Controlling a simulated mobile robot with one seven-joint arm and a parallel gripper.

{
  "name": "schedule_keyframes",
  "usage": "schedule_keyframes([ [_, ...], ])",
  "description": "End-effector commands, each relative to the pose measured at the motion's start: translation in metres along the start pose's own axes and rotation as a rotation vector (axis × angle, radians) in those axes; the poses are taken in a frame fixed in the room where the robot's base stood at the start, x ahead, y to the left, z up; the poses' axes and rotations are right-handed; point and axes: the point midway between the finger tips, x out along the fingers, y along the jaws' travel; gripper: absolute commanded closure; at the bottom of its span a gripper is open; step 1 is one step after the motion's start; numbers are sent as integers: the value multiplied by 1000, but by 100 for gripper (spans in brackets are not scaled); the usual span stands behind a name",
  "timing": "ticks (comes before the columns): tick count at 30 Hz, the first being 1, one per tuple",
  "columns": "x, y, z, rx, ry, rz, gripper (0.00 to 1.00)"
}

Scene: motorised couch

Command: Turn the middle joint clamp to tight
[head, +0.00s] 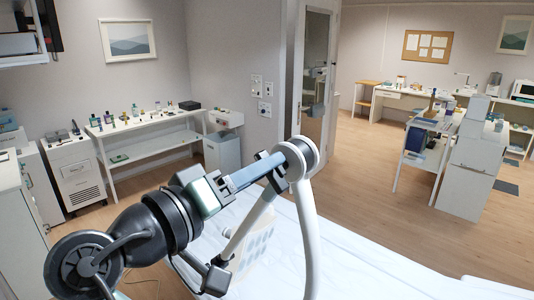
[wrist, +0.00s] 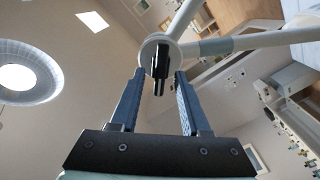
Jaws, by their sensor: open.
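The middle joint clamp (head: 299,155) is a round white and grey joint at the top of a bent white tube arm. In the wrist view the joint (wrist: 150,45) is ahead of my gripper, with a dark lever or knob (wrist: 160,62) pointing towards me. My gripper (head: 270,172) reaches the joint from the left in the head view. In the wrist view the two blue-grey fingers (wrist: 160,75) are apart, one on either side of the dark knob, with gaps visible on both sides. I cannot tell whether either finger touches it.
A couch with a white sheet (head: 370,265) lies below the joint, and the white tubes (head: 307,235) run down in front of it. A white bench (head: 150,130) with small items stands at the back left. Open wooden floor (head: 360,175) lies to the right.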

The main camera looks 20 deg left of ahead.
Motion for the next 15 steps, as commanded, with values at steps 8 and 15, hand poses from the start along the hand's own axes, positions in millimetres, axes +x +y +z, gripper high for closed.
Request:
schedule_keyframes([
  [8, 19, 0, 0, 0, 0, -1, 54],
  [15, 19, -1, 0, 0, 0, -1, 56],
])
